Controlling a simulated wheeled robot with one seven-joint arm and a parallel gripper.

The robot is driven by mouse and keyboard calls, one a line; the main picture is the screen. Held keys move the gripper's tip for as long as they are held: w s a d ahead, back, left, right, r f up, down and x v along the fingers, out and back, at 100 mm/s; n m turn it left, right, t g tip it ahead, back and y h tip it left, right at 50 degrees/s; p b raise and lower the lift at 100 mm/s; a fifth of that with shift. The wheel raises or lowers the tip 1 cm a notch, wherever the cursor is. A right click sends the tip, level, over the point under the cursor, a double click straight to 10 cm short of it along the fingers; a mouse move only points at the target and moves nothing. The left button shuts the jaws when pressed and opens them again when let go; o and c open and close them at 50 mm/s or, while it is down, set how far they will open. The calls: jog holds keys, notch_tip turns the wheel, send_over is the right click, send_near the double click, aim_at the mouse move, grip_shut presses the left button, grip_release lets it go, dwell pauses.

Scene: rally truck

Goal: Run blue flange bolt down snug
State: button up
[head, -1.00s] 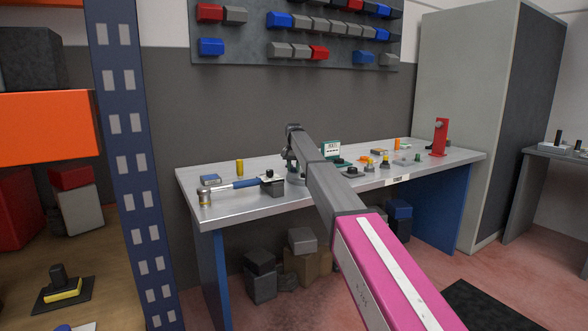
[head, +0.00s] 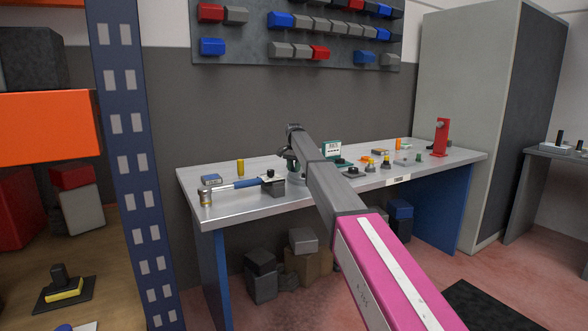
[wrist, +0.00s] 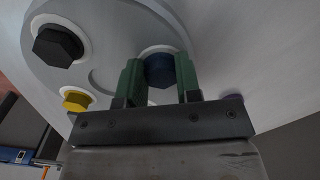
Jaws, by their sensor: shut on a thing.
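In the wrist view the blue flange bolt (wrist: 158,72) has its hex head in a hole of the pale grey flange (wrist: 103,42). My gripper (wrist: 158,66) has one green finger on each side of the head and is shut on it. How far the bolt is seated is hard to tell. A black hex bolt (wrist: 58,45) and a yellow bolt (wrist: 77,99) sit in the flange at left. In the head view my arm mostly hides the work spot on the bench.
A red stand (head: 440,137) and several small parts are to the right. A grey cabinet (head: 465,100) stands at the bench's right end.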

jog(key=o, duration=0.9)
jog(key=shift+r, duration=0.1)
notch_tip(320, 180, up, 11)
jog(key=shift+f, duration=0.15)
